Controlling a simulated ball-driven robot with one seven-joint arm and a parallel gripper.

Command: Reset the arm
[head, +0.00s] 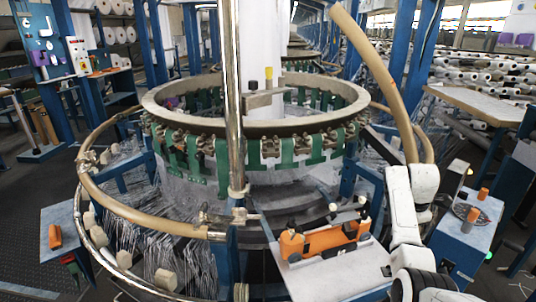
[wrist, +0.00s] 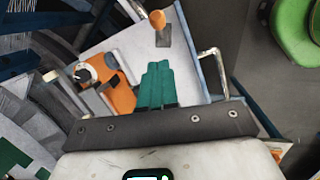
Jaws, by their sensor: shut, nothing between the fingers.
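My white arm (head: 403,205) stands at the right of the head view, folded upward beside the loom; its end is hard to make out there. In the wrist view, my gripper (wrist: 158,85) shows as two teal fingers lying side by side, shut and empty, beyond a dark bar with screws. The fingers appear over a pale tray, to the right of an orange block (wrist: 120,95). The orange block with black parts (head: 325,240) also shows on the pale tray (head: 330,278) in the head view.
The circular loom's ring (head: 255,128) with green pieces fills the middle. A tan curved tube (head: 375,75) rises close to my arm. A blue cabinet (head: 466,240) with orange knobs stands at the right. A green rounded object (wrist: 292,35) lies at the wrist view's upper right.

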